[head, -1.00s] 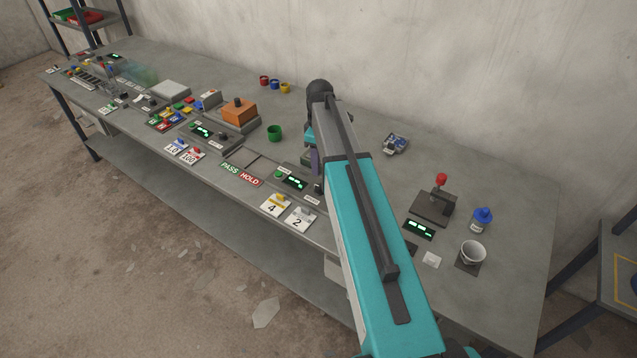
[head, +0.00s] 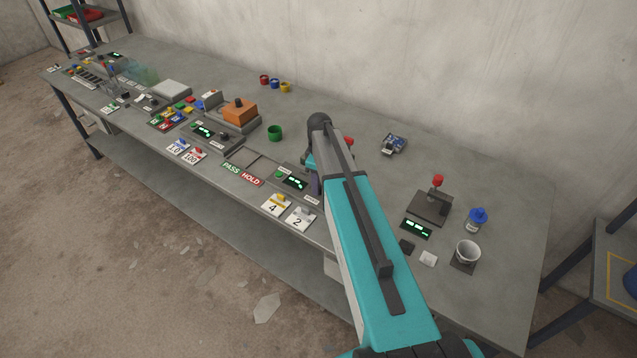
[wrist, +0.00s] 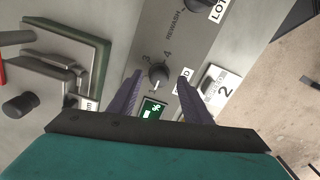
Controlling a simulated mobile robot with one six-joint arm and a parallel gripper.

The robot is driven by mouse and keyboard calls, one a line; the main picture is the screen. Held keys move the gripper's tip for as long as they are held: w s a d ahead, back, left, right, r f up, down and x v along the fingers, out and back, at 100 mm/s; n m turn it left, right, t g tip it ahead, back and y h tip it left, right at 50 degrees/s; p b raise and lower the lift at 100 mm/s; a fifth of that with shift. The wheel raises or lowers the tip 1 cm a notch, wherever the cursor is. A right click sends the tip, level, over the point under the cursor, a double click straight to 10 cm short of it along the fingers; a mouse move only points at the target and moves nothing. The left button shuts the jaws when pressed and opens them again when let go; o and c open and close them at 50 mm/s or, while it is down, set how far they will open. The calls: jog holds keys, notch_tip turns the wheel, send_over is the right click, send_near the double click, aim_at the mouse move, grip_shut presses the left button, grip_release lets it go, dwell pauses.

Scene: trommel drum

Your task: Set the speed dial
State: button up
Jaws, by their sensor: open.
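In the wrist view a small dark round dial (wrist: 158,74) sits on a grey panel, with the numerals 1, 3 and 4 readable around it. Its light pointer mark faces the lower side of the picture, near the 1. My gripper (wrist: 160,76) is open, with one dark finger on each side of the dial in the picture. I cannot tell whether the fingertips are level with the dial or above it. A green-lit display (wrist: 152,109) showing a % sign lies just below the dial, between the fingers. In the head view my arm hides the dial and the gripper's tips.
A second dark knob (wrist: 196,4) is at the panel's top, by a REWASH label. A number 2 card (wrist: 224,86) lies right of the fingers. A green-edged fixture (wrist: 72,60) stands left.

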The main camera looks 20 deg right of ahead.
jog(key=shift+f, duration=0.7)
jog(key=c, duration=1.1)
jog(key=shift+o, duration=0.2)
jog(key=shift+a, duration=0.2)
jog(key=shift+d, duration=0.1)
